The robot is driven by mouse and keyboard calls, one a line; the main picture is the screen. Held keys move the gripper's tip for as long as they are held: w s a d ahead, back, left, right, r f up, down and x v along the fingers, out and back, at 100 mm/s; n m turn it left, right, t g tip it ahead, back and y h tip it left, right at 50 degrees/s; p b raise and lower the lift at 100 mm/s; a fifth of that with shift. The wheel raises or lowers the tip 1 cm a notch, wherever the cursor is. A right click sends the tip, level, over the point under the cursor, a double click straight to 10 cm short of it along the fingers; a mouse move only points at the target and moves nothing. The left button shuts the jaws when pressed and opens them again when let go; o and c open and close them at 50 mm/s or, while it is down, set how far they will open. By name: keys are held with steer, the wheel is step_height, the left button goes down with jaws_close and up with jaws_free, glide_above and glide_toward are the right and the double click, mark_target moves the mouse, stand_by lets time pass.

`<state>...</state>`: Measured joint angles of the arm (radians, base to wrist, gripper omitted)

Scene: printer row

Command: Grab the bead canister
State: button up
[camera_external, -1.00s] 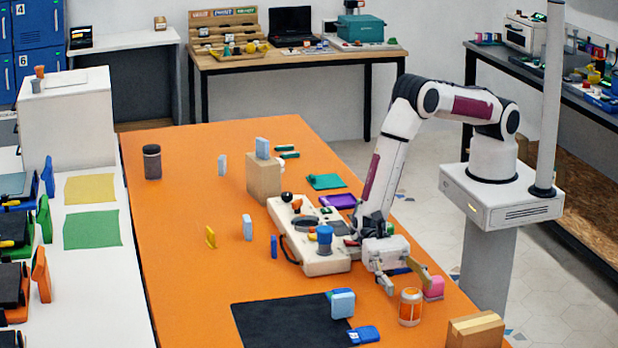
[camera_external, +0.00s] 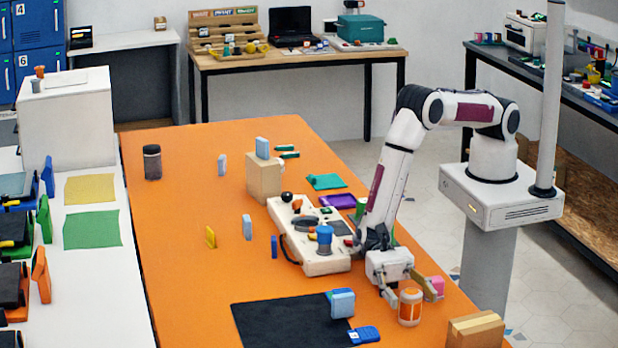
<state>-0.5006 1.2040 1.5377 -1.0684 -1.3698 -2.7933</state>
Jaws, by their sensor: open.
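The bead canister looks to be the small jar with orange contents and a pale lid (camera_external: 410,308), upright near the table's front right edge. My gripper (camera_external: 411,293) is open and tilted down at it. One finger is at the jar's upper left and the other is behind its upper right. The jar appears between or just in front of the fingertips; I cannot tell whether they touch it.
A pink block (camera_external: 437,285) sits close by the right finger. A cardboard box (camera_external: 475,330) stands at the right front. A white control panel (camera_external: 322,262) lies left of my gripper. A black mat (camera_external: 280,325) and light blue block (camera_external: 342,304) are to the left.

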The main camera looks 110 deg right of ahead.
mark_target(411, 291)
steer(key=c, duration=1.3)
steer(key=shift+o, duration=0.2)
steer(key=shift+r, duration=0.15)
step_height(411, 291, up, 18)
stand_by(0.3)
